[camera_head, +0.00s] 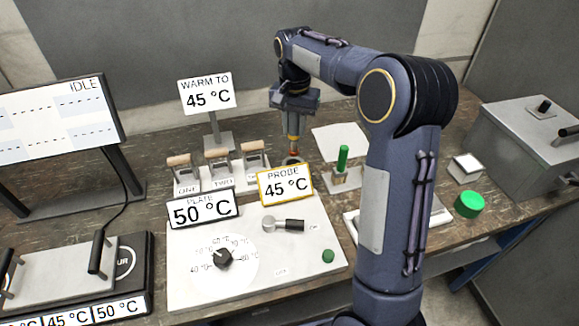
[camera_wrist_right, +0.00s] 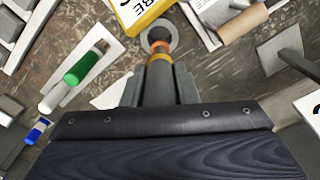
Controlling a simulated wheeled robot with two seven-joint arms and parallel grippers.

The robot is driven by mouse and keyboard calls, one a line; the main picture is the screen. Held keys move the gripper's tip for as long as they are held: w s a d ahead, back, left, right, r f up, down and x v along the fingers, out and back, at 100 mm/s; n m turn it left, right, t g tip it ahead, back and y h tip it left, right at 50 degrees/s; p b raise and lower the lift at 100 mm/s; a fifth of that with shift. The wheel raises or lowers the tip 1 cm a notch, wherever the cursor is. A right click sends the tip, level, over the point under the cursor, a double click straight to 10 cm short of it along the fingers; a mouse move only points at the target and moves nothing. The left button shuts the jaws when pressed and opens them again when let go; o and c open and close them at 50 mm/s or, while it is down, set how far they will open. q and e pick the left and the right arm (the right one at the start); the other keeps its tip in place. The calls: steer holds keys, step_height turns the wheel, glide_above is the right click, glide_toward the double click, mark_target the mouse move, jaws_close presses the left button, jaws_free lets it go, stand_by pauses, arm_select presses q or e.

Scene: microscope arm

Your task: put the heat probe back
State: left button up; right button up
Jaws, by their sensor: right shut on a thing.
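My right gripper (camera_head: 292,127) points down behind the yellow-framed PROBE 45 °C sign (camera_head: 285,186). It is shut on the heat probe (camera_head: 294,152), whose orange-red part and yellow band show below the fingers. In the right wrist view the fingers (camera_wrist_right: 158,84) close around the probe (camera_wrist_right: 158,47). The probe's lower end is over or in a round grey ring (camera_wrist_right: 161,33); I cannot tell whether it is seated. The ring also shows partly in the head view (camera_head: 291,161). My left gripper is not in view.
A green-handled tool (camera_head: 343,158) stands in a small holder right of the probe. Several wooden-handled clamps (camera_head: 219,157) stand at left. The white plate panel (camera_head: 205,283) with dial is in front. A WARM TO 45 °C sign (camera_head: 207,93) stands behind. A grey box (camera_head: 530,130) is at right.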

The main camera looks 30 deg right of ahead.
mark_target(294, 150)
step_height(294, 150, down, 9)
steer(key=shift+r+p, duration=0.1)
steer(key=shift+p, duration=0.5)
steer(key=shift+f, duration=0.25)
steer(key=o, duration=1)
steer(key=shift+r, duration=0.15)
